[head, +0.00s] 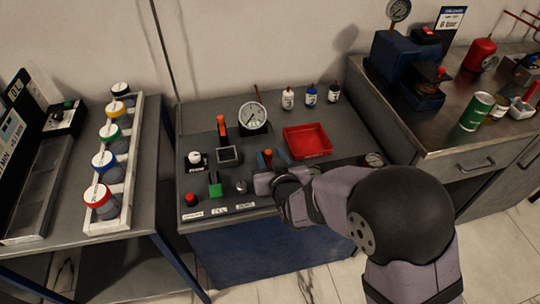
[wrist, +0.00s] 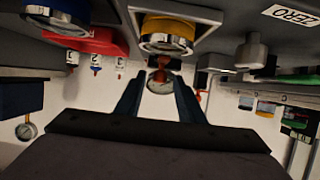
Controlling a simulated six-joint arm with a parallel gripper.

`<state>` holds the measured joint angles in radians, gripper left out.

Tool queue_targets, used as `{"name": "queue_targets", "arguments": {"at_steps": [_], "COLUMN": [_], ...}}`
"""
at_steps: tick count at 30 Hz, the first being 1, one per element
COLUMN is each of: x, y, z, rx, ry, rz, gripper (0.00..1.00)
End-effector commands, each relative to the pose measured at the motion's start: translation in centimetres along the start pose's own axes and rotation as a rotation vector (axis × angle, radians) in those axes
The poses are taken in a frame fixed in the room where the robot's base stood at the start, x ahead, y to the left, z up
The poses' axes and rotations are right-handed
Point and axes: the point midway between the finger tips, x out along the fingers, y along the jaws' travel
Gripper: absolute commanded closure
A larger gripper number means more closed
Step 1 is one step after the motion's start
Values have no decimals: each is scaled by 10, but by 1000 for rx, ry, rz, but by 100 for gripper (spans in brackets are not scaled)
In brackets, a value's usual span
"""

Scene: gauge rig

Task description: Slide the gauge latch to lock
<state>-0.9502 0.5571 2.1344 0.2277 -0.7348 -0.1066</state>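The gauge rig's grey panel (head: 200,172) stands on the bench, with a round white gauge (head: 254,116) at its back. Which part is the latch I cannot tell. In the wrist view my gripper (wrist: 160,83) has its two dark fingers apart, with nothing clearly held. A yellow-ringed round part (wrist: 167,35) is just above the fingertips there. An orange-red stem (wrist: 161,71) shows in line with the finger gap; contact cannot be told.
A red tray (head: 307,141) lies behind my gripper. Small bottles (head: 310,94) stand at the back.

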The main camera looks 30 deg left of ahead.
Motion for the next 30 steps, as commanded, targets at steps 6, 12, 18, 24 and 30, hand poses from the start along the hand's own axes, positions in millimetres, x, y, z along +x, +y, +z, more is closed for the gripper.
{"name": "queue_targets", "arguments": {"at_steps": [6,12,18,24,30], "x": [-15,-41,-63,-72,-72], "y": [0,0,0,0,0], "z": [-1,-1,0,0,0], "rx": [0,0,1,0,0], "ry": [1,2,1,0,-1], "rz": [-1,-1,-1,0,0], "gripper": [65,65,65,65,65]}}
